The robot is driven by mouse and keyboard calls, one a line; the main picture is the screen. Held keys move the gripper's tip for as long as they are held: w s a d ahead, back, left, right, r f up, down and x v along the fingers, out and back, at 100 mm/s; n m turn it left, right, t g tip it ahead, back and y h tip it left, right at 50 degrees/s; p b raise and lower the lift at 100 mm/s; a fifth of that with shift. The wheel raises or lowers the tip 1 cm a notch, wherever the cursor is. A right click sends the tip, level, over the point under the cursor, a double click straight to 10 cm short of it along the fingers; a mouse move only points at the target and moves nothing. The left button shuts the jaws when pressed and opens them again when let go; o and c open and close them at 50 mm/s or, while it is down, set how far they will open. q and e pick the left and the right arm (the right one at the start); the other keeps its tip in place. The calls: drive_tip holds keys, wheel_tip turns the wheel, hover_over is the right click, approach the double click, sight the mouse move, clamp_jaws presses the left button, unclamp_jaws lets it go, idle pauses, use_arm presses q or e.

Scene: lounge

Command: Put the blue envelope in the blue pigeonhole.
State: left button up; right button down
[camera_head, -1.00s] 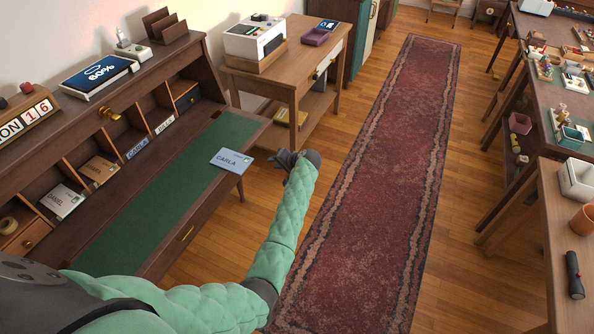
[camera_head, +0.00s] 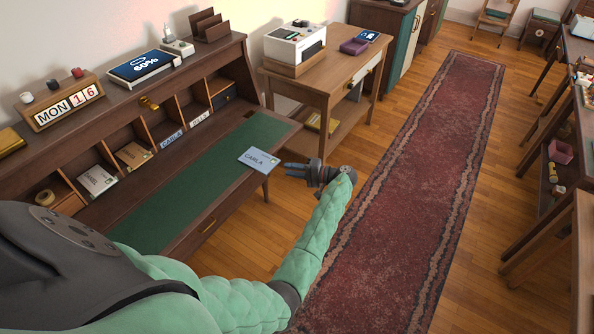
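A light blue envelope (camera_head: 258,160) marked CARLA lies flat on the green top of the writing desk (camera_head: 185,198), at its front edge. My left gripper (camera_head: 287,171) is just to the right of the envelope, off the desk's edge. Its fingers look parted and empty, pointing left towards the envelope; no contact is clear. The row of pigeonholes runs along the back of the desk. One opening has a blue-lettered CARLA label (camera_head: 172,139) below it, with another label (camera_head: 200,119) to its right. My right gripper is not in view.
Other pigeonholes hold a whitish envelope (camera_head: 97,180) and a tan one (camera_head: 133,155). A calendar (camera_head: 66,105) and a 60% display (camera_head: 143,66) stand on the desk's top. A side table (camera_head: 335,80) stands beyond. The red runner (camera_head: 410,190) is clear.

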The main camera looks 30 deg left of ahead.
sight(274, 167)
use_arm(q)
drive_tip(key=x, duration=0.3)
drive_tip(key=shift+a, duration=0.15)
drive_tip(key=shift+x, duration=2.55)
drive_tip(key=shift+a, duration=0.15)
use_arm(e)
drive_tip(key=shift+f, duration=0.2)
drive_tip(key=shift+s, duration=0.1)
use_arm(q)
clamp_jaws()
drive_tip(key=shift+s, duration=0.1)
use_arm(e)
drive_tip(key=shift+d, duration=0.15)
